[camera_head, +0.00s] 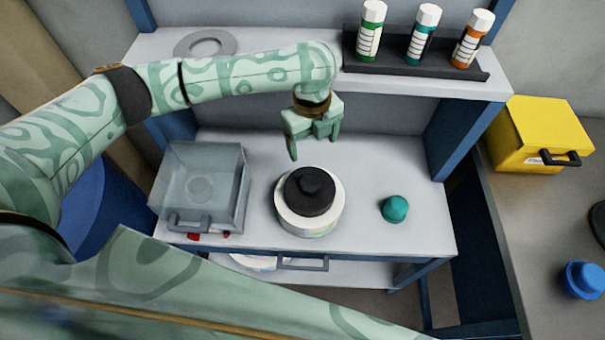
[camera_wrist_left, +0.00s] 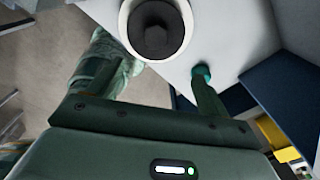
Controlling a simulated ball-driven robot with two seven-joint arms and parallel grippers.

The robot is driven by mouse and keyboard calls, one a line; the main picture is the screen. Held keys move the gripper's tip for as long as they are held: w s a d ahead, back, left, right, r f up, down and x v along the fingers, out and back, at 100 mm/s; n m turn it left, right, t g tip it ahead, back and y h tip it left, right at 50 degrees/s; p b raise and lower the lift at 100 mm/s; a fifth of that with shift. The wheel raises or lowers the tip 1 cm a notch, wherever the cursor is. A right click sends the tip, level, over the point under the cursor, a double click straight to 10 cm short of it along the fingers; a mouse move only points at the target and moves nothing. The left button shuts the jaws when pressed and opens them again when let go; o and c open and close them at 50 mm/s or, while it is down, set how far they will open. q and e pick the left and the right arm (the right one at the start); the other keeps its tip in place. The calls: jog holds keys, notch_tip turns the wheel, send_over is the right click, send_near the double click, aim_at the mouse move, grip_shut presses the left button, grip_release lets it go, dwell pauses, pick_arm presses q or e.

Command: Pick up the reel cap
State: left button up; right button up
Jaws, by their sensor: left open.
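The reel cap, a black round cap with a raised knob (camera_head: 311,187), sits on top of a white reel (camera_head: 309,222) on the work table. In the left wrist view the cap (camera_wrist_left: 157,29) shows at the top, ringed by the white reel (camera_wrist_left: 127,36). My left gripper (camera_head: 312,147) is open and empty, pointing down just behind and above the cap. In the left wrist view its fingers (camera_wrist_left: 158,75) are apart with nothing between them. My right gripper is not in view.
A clear box with a handle (camera_head: 200,187) stands left of the reel. A teal knob (camera_head: 394,209) is to the right. Several labelled bottles stand in a black tray (camera_head: 485,75) on the shelf above. A yellow box (camera_head: 540,135) and blue object (camera_head: 584,280) are farther right.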

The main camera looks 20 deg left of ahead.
pick_arm(q)
jog(key=m+b, duration=0.1)
jog(key=b, duration=0.3)
send_over(309, 181)
jog(key=shift+y, duration=0.3)
notch_tip(309, 181, down, 10)
jog(key=shift+s, duration=0.1)
jog(key=shift+f, duration=0.8)
notch_tip(309, 181, down, 5)
jog(key=b, duration=0.2)
jog(key=shift+r+b, duration=0.1)
jog(key=shift+b, duration=0.25)
jog(key=shift+r, duration=0.1)
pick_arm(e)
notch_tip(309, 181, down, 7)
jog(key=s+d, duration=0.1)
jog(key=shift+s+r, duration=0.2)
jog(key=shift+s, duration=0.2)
pick_arm(q)
jog(key=c, duration=1.2)
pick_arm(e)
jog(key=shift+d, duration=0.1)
